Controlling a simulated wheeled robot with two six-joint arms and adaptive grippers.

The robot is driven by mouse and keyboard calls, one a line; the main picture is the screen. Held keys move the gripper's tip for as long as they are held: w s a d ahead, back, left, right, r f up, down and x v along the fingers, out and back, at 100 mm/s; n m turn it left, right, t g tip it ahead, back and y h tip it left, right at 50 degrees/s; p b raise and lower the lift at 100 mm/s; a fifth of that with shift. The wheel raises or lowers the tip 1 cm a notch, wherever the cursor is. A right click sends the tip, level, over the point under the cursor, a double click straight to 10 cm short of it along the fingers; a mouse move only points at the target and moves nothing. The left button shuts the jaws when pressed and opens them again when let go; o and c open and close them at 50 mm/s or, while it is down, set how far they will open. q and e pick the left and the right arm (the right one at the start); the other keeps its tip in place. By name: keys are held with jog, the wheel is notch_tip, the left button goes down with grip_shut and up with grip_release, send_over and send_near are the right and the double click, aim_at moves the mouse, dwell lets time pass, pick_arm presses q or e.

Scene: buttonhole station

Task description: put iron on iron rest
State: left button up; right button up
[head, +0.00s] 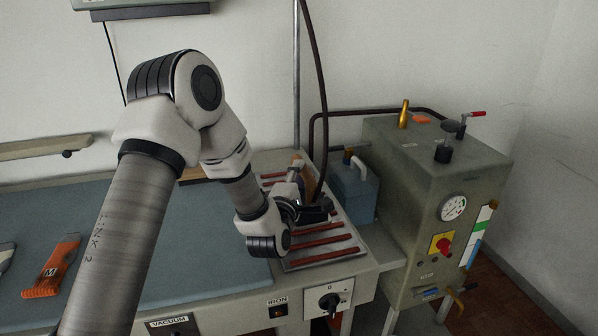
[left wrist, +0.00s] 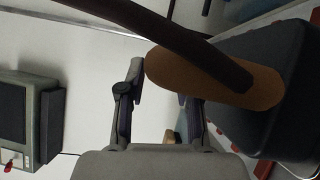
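The iron (left wrist: 282,95) shows large in the left wrist view, with a dark grey body, a brown handle (left wrist: 215,78) and a dark hose crossing in front. In the head view its brown handle (head: 306,178) shows above the iron rest (head: 321,256), a pale tray with reddish strips. My left gripper (head: 297,172) is beside the handle. In the left wrist view its fingers (left wrist: 160,90) stand apart with a gap between them, and the handle hides part of one finger. Contact with the handle cannot be told. My right gripper is not in view.
A blue-grey box (head: 353,191) and a steam generator (head: 432,205) with gauge and valves stand right of the rest. The padded blue board (head: 205,255) is largely clear around my left arm. An orange-handled tool (head: 52,265) lies at left. The hose (head: 319,90) hangs from above.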

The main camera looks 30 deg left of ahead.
pick_arm(q)
jog(key=shift+o, duration=0.4)
jog(key=shift+s+r, duration=0.15)
jog(key=shift+r, duration=0.05)
jog(key=shift+f, duration=0.2)
jog(key=shift+s+d, duration=0.1)
jog(key=shift+s, duration=0.05)
jog(key=b+v, duration=0.2)
jog(key=v, duration=0.6)
jog(key=shift+f, duration=0.15)
jog(key=p+v, duration=0.1)
jog(key=v, duration=0.2)
jog(key=shift+s+p, duration=0.25)
jog(key=shift+p, duration=0.1)
